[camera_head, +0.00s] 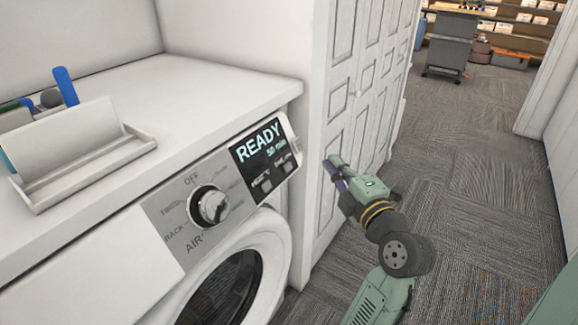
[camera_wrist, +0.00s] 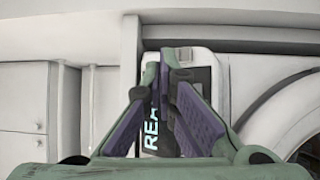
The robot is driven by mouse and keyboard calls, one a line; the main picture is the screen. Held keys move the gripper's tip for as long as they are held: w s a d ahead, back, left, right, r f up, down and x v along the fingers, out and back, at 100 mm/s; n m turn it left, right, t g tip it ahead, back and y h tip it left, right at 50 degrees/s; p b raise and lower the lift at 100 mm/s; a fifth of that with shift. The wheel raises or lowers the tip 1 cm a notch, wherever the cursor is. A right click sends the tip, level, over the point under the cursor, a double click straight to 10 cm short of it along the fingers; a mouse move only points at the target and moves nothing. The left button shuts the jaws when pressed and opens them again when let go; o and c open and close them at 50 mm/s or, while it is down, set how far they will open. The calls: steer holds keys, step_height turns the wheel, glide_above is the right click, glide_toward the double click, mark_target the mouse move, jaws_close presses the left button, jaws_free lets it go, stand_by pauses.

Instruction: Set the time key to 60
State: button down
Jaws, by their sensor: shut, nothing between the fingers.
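The dryer's dark display panel (camera_head: 263,157) reads "READY" with a smaller line that looks like "50 mins". Two small keys sit below the text, a left key (camera_head: 262,186) and a right key (camera_head: 285,167); their labels are too small to read, so I cannot tell which is the time key. My gripper (camera_head: 332,167) is right of the panel, in front of the white cabinet and apart from the machine. In the wrist view my gripper (camera_wrist: 166,62) is shut and empty, its fingers covering part of the display panel (camera_wrist: 202,80).
A round dial (camera_head: 213,206) with printed settings is left of the panel, above the round door (camera_head: 232,290). A white tray (camera_head: 80,165) stands on the countertop. A tall white paneled cabinet (camera_head: 345,110) stands right of the machine. Carpeted floor (camera_head: 480,150) is open at right.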

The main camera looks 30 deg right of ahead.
mark_target(288, 167)
steer(key=w+a+f, duration=0.3)
steer(key=w, duration=0.4)
steer(key=shift+f+b, duration=0.3)
steer(key=shift+f, duration=0.1)
steer(key=shift+w+f+b, duration=0.1)
steer(key=shift+b, duration=0.25)
stand_by(0.9)
steer(key=shift+w+a+b, duration=0.1)
steer(key=shift+w+b, duration=0.1)
steer(key=shift+b, duration=0.1)
steer(key=shift+w+a+f+b, duration=0.1)
steer(key=shift+w+f+b, duration=0.2)
steer(key=shift+b, duration=0.1)
stand_by(0.6)
steer(key=shift+r, duration=0.1)
steer(key=shift+s+d+r, duration=0.25)
steer(key=shift+s+r, duration=0.1)
steer(key=shift+s, duration=0.3)
steer(key=shift+s, duration=0.1)
